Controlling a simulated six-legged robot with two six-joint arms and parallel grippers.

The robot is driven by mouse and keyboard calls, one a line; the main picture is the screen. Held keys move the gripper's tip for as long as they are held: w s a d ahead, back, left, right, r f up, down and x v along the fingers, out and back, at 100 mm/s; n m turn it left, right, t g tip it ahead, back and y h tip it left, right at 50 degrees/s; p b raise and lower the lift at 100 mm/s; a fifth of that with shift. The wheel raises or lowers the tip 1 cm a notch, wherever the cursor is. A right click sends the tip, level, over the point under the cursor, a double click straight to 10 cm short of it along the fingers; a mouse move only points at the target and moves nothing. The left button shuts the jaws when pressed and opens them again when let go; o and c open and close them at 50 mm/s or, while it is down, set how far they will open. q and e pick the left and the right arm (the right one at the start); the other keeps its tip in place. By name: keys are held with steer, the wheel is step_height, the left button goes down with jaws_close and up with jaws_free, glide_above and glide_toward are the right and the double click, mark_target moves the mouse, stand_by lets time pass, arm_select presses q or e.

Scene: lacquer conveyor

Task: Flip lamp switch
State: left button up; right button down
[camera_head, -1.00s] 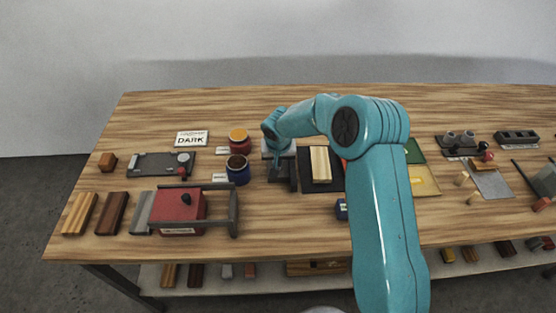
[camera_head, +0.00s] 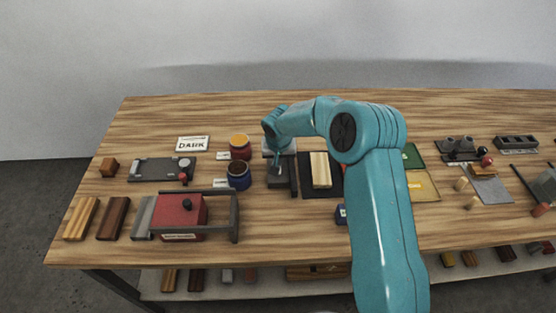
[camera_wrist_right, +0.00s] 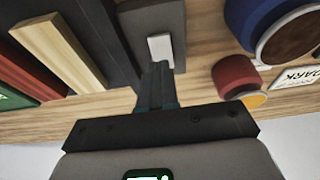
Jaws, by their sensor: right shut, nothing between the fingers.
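A dark grey box (camera_head: 279,182) stands left of centre on the table in the head view. In the right wrist view the box (camera_wrist_right: 150,19) carries a small white switch (camera_wrist_right: 160,46) on its face. My right gripper (camera_wrist_right: 156,68) is shut and empty, with its fingertips right at the lower edge of the switch; I cannot tell whether they touch it. In the head view my right gripper (camera_head: 280,157) reaches down over the box, and the wrist hides the switch. My left gripper is not in view.
Dark blue (camera_head: 238,175) and red (camera_head: 240,148) jars stand just left of the box. A wooden block (camera_head: 321,169) on a dark mat lies to its right. Bare table lies in front.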

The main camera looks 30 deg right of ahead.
steer(key=v, duration=0.1)
steer(key=p+v, duration=0.1)
steer(key=v, duration=0.2)
steer(key=shift+w+d+r, duration=0.1)
steer(key=shift+w+d, duration=0.1)
steer(key=shift+w, duration=0.15)
steer(key=s+a+b+v, duration=0.1)
steer(key=b+v, duration=0.1)
steer(key=v, duration=0.7)
steer(key=shift+s+b, duration=0.35)
steer(key=shift+b, duration=0.05)
steer(key=shift+w+f, duration=0.1)
steer(key=shift+f, duration=0.15)
steer(key=shift+a+r, duration=0.1)
